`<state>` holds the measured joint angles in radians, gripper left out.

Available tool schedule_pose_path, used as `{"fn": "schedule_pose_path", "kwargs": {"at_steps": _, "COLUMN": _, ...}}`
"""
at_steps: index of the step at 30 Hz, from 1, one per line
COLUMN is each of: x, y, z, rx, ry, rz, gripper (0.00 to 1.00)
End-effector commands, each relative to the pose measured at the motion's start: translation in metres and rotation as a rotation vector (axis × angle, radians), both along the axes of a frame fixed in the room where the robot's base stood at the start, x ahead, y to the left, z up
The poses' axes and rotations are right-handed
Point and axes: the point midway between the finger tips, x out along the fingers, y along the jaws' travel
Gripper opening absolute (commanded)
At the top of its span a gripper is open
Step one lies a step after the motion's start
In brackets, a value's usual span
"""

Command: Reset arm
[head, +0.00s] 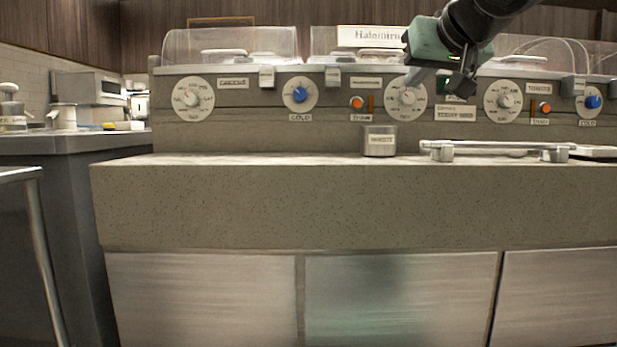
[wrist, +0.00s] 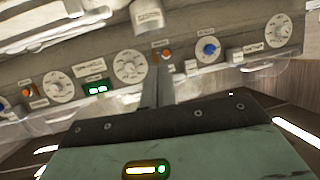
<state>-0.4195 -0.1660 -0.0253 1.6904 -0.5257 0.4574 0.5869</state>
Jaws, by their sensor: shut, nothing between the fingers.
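My gripper (head: 415,80), with a green body and a dark wrist, hangs in front of the upper control panel, right of centre in the head view. Its fingers overlap a white dial (head: 407,98) there. Whether they touch it I cannot tell. In the wrist view the gripper (wrist: 158,88) shows its grey fingers together and empty, pointing at the panel. The panel appears upside down in that view, with a white dial (wrist: 131,67) just left of the fingers.
A small labelled metal cup (head: 380,142) stands on the stone counter (head: 250,162) below the panel. A long metal handle or rail (head: 497,147) lies to its right. A blue knob (head: 299,94) and an orange knob (head: 357,102) are on the panel. The counter's left part is clear.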

Motion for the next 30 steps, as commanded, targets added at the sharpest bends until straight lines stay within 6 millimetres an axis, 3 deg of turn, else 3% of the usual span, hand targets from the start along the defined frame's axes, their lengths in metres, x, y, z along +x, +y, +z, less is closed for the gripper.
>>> {"fn": "schedule_pose_path", "kwargs": {"at_steps": 5, "x": -0.028, "y": 0.038, "z": -0.075, "rx": -0.086, "ry": 0.224, "rz": 0.098, "gripper": 0.00}}
{"fn": "schedule_pose_path", "kwargs": {"at_steps": 8, "x": -0.064, "y": 0.058, "z": -0.133, "rx": -0.157, "ry": 0.395, "rz": 0.176, "gripper": 0.00}}
{"fn": "schedule_pose_path", "kwargs": {"at_steps": 12, "x": -0.131, "y": 0.071, "z": -0.206, "rx": -0.259, "ry": 0.631, "rz": 0.286, "gripper": 0.00}}
{"fn": "schedule_pose_path", "kwargs": {"at_steps": 18, "x": -0.229, "y": 0.060, "z": -0.274, "rx": -0.380, "ry": 0.908, "rz": 0.409, "gripper": 0.00}}
{"fn": "schedule_pose_path", "kwargs": {"at_steps": 24, "x": -0.313, "y": 0.032, "z": -0.307, "rx": -0.473, "ry": 1.124, "rz": 0.499, "gripper": 0.00}}
{"fn": "schedule_pose_path", "kwargs": {"at_steps": 30, "x": -0.309, "y": 0.034, "z": -0.257, "rx": -0.468, "ry": 1.113, "rz": 0.497, "gripper": 0.00}}
